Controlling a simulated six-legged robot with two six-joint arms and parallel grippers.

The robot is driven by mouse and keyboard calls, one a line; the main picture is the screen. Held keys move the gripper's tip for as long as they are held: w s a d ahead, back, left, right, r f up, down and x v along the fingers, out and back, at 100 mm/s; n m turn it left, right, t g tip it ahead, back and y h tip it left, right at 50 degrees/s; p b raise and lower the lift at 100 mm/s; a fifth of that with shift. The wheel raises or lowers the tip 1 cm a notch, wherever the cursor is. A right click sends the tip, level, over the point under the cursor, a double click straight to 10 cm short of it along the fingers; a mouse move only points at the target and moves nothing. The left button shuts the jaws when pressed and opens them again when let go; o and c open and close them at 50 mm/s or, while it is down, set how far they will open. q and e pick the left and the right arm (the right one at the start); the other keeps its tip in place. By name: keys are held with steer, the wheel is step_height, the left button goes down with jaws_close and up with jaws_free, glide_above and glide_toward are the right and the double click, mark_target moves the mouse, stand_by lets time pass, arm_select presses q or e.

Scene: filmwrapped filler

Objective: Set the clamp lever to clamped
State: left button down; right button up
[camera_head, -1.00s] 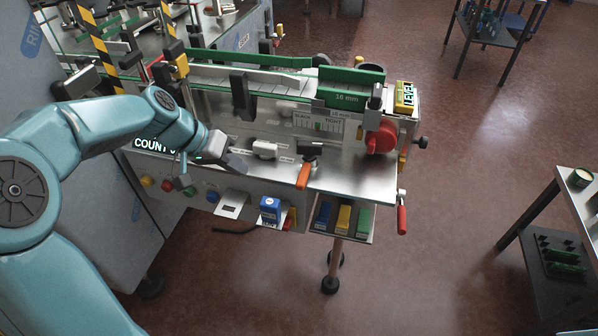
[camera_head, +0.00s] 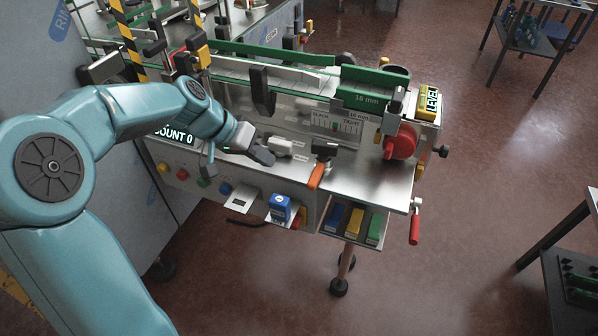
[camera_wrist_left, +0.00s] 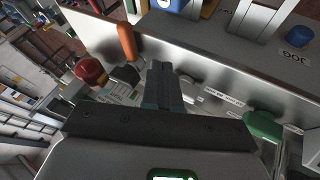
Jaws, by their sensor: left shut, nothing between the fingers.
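A lever with an orange handle (camera_head: 316,176) and a black hub stands at the front edge of the machine's steel top, its handle slanting down toward the front. I take it for the clamp lever, but no label on it can be read. The orange handle also shows in the left wrist view (camera_wrist_left: 127,42). My left gripper (camera_head: 265,157) is shut and empty, left of the orange handle and apart from it, close by a small white fitting (camera_head: 281,146). Its dark fingers (camera_wrist_left: 164,84) show in the wrist view, right of the orange handle.
A red knob (camera_head: 400,143) and a red-handled crank (camera_head: 414,228) are at the machine's right end. A SLACK-TIGHT gauge (camera_head: 336,126) stands behind the lever.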

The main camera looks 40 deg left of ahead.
mark_target(316, 176)
arm_select(q)
steer(key=x, duration=0.5)
steer(key=shift+w+f, duration=0.1)
steer(key=shift+f, duration=0.25)
steer(key=d, duration=0.1)
steer(key=w+d+p, duration=0.1)
steer(key=d, duration=0.1)
steer(key=shift+w+d+f+p, duration=0.15)
steer(key=shift+d+p, duration=0.1)
steer(key=shift+p, duration=0.05)
steer(key=shift+d, duration=0.4)
steer(key=shift+w+f, duration=0.1)
